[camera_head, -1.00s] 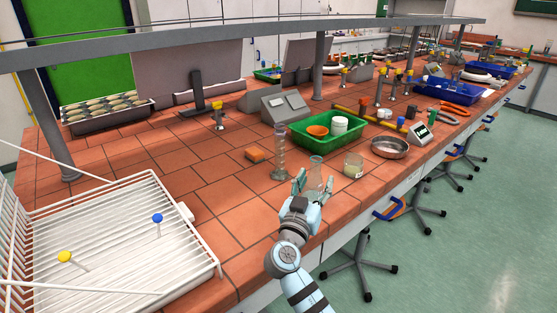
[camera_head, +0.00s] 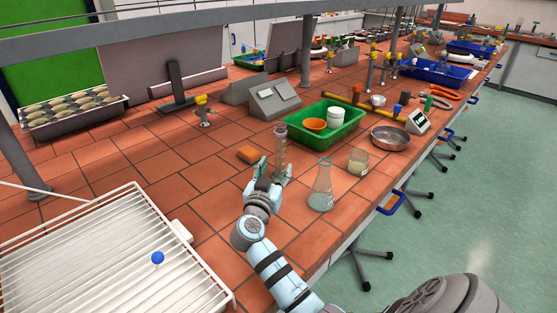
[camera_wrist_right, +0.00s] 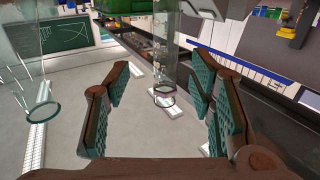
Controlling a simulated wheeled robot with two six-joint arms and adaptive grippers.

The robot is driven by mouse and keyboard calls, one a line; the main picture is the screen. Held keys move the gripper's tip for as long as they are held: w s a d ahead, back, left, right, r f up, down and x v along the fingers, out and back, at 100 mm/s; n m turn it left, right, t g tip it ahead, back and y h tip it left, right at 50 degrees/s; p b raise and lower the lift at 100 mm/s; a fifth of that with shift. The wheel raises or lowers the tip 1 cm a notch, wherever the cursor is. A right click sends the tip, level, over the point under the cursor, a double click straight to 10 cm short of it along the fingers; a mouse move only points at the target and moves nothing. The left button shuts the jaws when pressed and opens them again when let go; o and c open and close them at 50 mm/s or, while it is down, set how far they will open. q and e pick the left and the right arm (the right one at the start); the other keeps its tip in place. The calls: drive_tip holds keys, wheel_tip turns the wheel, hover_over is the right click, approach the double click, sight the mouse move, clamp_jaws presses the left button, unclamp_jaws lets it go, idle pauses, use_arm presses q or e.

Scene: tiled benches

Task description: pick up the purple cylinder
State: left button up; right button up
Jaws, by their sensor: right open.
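A tall clear glass cylinder (camera_head: 281,150) stands upright on the tiled bench, in front of the green tray. In the right wrist view, the cylinder (camera_wrist_right: 165,40) shows between and beyond the fingers, with a purplish ring (camera_wrist_right: 163,90) near its end. My right gripper (camera_head: 273,172) is open, with its fingers at the cylinder's lower part in the head view. In the wrist view the gripper (camera_wrist_right: 161,90) has a clear gap on both sides of the cylinder. The cylinder's base is hidden by the gripper in the head view. My left gripper is not in view.
A conical flask (camera_head: 321,190) and a beaker (camera_head: 358,162) stand just right of the gripper. An orange sponge (camera_head: 249,155) lies to the left. The green tray (camera_head: 333,138) is behind, a metal bowl (camera_head: 390,139) further right. A white rack (camera_head: 110,255) fills the front left.

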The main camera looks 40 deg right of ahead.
sight(279, 155)
drive_tip(key=x, duration=0.8)
drive_tip(key=shift+w+d+f, duration=0.15)
drive_tip(key=shift+w, duration=0.4)
clamp_jaws()
